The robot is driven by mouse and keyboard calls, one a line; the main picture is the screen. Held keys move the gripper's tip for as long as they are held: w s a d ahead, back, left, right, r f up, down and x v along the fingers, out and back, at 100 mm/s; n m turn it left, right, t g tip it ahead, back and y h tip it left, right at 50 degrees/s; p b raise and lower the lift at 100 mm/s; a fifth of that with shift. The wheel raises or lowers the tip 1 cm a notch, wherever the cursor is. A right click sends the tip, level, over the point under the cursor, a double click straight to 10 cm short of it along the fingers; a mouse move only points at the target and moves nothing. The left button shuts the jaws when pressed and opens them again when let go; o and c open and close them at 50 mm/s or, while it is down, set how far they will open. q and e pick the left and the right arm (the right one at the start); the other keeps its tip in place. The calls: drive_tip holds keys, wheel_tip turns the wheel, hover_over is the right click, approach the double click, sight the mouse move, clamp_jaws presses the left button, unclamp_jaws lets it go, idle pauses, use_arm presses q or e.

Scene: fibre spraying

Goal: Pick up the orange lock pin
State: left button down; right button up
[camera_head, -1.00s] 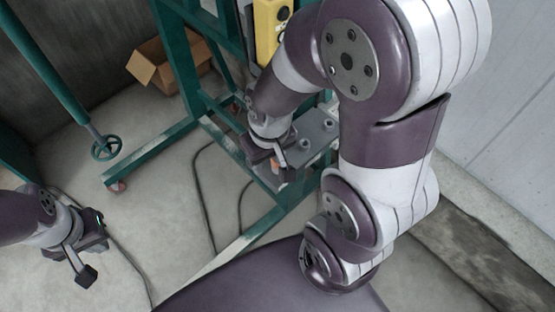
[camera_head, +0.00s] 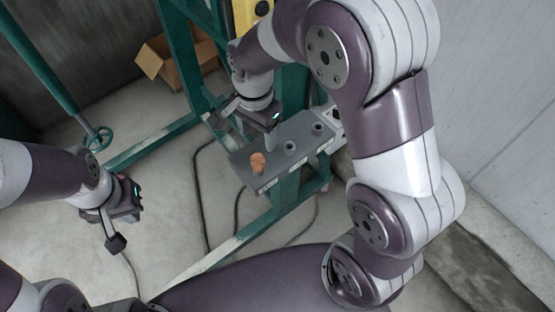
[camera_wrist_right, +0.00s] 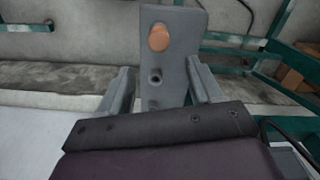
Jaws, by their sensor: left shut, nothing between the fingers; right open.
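The orange lock pin (camera_head: 258,162) sits at the near left end of a grey shelf plate (camera_head: 300,160) on the green frame. In the right wrist view the pin (camera_wrist_right: 158,38) stands near the plate's far end, beyond the open fingers. My right gripper (camera_head: 242,132) is above and behind the pin in the head view, apart from it. In its wrist view the two fingers (camera_wrist_right: 160,84) are spread on either side of the plate, with nothing between them gripped. My left gripper (camera_head: 116,243) is shut and empty, low at the left, far from the plate.
The plate has empty round sockets (camera_head: 290,147) beside the pin. Green frame posts (camera_head: 178,55) rise behind the plate. A yellow box (camera_head: 262,8) hangs above my right gripper. An open cardboard box (camera_head: 165,62) and a cable (camera_head: 197,190) lie on the floor.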

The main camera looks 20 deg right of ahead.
sight(257, 158)
drive_tip(key=a+f, duration=0.1)
drive_tip(key=f, duration=0.1)
drive_tip(key=a+f, duration=0.1)
drive_tip(key=shift+a+f, duration=0.15)
drive_tip(key=shift+f, duration=0.2)
drive_tip(key=f, duration=0.1)
drive_tip(key=d+f, duration=0.1)
drive_tip(key=d+f+p, duration=0.1)
drive_tip(key=shift+f, duration=0.4)
drive_tip(key=f, duration=0.2)
drive_tip(key=f+p, duration=0.1)
drive_tip(key=f, duration=0.1)
drive_tip(key=shift+s+a, duration=0.35)
drive_tip(key=shift+f, duration=0.2)
drive_tip(key=shift+w+d, duration=0.15)
drive_tip(key=shift+d, duration=0.05)
drive_tip(key=shift+c, duration=0.4)
drive_tip(key=c, duration=1)
use_arm(q)
drive_tip(key=shift+w+a+r, duration=0.15)
drive_tip(key=shift+a+r, duration=0.45)
drive_tip(key=shift+r, duration=0.35)
use_arm(e)
drive_tip(key=shift+a, duration=0.1)
drive_tip(key=shift+c, duration=0.3)
